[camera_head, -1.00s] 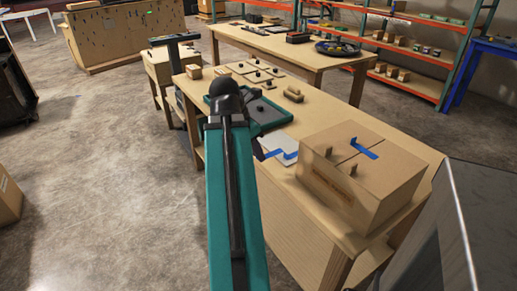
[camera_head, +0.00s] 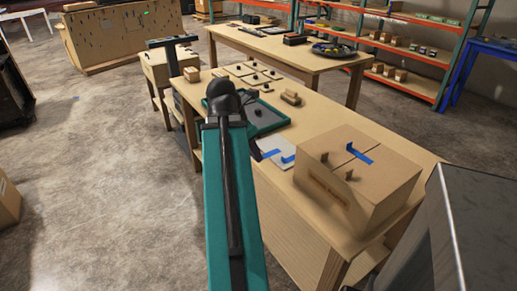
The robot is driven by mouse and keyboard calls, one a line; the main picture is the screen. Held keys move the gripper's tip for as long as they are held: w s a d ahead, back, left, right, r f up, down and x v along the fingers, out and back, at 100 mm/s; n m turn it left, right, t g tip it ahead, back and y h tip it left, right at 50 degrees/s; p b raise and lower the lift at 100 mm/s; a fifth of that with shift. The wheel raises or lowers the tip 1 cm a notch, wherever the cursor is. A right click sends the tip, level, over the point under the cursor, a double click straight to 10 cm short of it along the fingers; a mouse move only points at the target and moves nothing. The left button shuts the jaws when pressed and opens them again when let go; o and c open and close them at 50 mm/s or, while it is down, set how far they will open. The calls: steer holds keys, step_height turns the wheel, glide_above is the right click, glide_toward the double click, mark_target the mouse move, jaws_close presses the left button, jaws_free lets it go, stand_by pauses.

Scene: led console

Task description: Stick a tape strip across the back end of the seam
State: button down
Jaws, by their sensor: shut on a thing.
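A cardboard box (camera_head: 372,190) stands at the near right of the workbench, with a seam running along its top. My gripper (camera_head: 258,152) is left of the box, low by a white sheet (camera_head: 277,167), and mostly hidden behind my teal arm. It is shut on a blue tape strip (camera_head: 270,153) whose end sticks out to the right. Another bit of blue tape (camera_head: 288,158) shows at the sheet's right edge, close to the box.
A teal-edged tray (camera_head: 262,118) and several small blocks lie farther back on the workbench (camera_head: 310,118). A dark metal cabinet (camera_head: 480,230) fills the lower right. Open floor lies to the left.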

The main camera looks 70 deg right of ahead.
steer(key=w+a+f, duration=0.2)
steer(key=w+a, duration=0.7)
steer(key=w, duration=0.6)
steer(key=w+a+f, duration=0.3)
steer(key=w+a, duration=0.6)
steer(key=w, duration=0.5)
steer(key=w+a+f, duration=0.1)
steer(key=w+a, duration=0.3)
steer(key=a, duration=0.6)
steer(key=w+a+f, duration=0.2)
steer(key=w+a, duration=0.2)
steer(key=a, duration=0.6)
steer(key=w+a+f, duration=0.2)
steer(key=w+a, duration=0.3)
steer(key=a, duration=0.6)
steer(key=shift+f+m, duration=0.15)
steer(key=shift+m, duration=0.15)
steer(key=shift+a, duration=0.25)
